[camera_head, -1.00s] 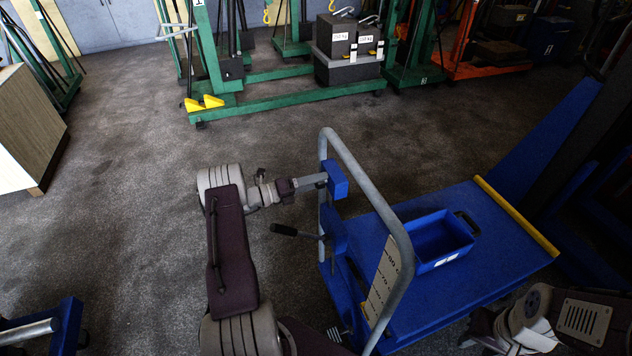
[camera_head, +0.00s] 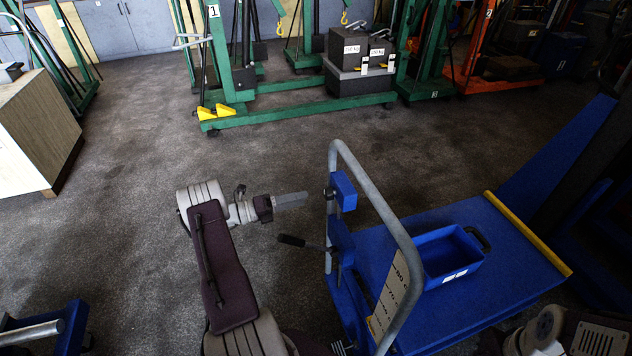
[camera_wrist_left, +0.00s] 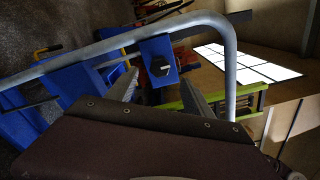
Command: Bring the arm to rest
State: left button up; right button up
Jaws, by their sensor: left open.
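My left gripper (camera_head: 305,198) is in the middle of the head view, at the left of the jack's grey tubular handle (camera_head: 385,200). It is open and holds nothing. A visible gap lies between its fingertips and the blue block (camera_head: 343,190) on the handle. In the left wrist view the two grey fingers of my left gripper (camera_wrist_left: 160,90) stand apart, with the blue block (camera_wrist_left: 158,62) and its black knob beyond them. A black-gripped lever (camera_head: 292,240) sticks out below the gripper. Only part of my right arm shows at the bottom right; its gripper is out of view.
The blue jack platform (camera_head: 500,290) carries a blue bin (camera_head: 450,258). Green lifting frames (camera_head: 300,112) with dark weights (camera_head: 358,78) stand at the back. A wooden cabinet (camera_head: 40,130) is at the left.

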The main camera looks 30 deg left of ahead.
pick_arm(q)
jog(key=s+d+r+m+g+y+p, duration=0.1)
jog(key=s+d+r+m+g+p, duration=0.2)
jog(key=d+m+g, duration=0.45)
jog(key=s+d+r+m+g+y+p, duration=0.1)
jog(key=s+d+r+m+g+p, duration=0.25)
jog(key=d+m, duration=0.6)
jog(key=s+d+r+m+y+p, duration=0.2)
jog(key=s+m, duration=0.4)
jog(key=m, duration=0.5)
jog(key=s+d+r+m+g+y+p, duration=0.1)
jog(key=s+d+r+m+y+p, duration=0.1)
jog(key=s+m+y, duration=0.4)
notch_tip(320, 180, up, 3)
jog(key=m+y+p, duration=0.1)
jog(key=m, duration=0.4)
jog(key=shift+s+d+f+m+g, duration=0.2)
jog(key=shift+s+m+g, duration=0.1)
jog(key=shift+s+m, duration=0.1)
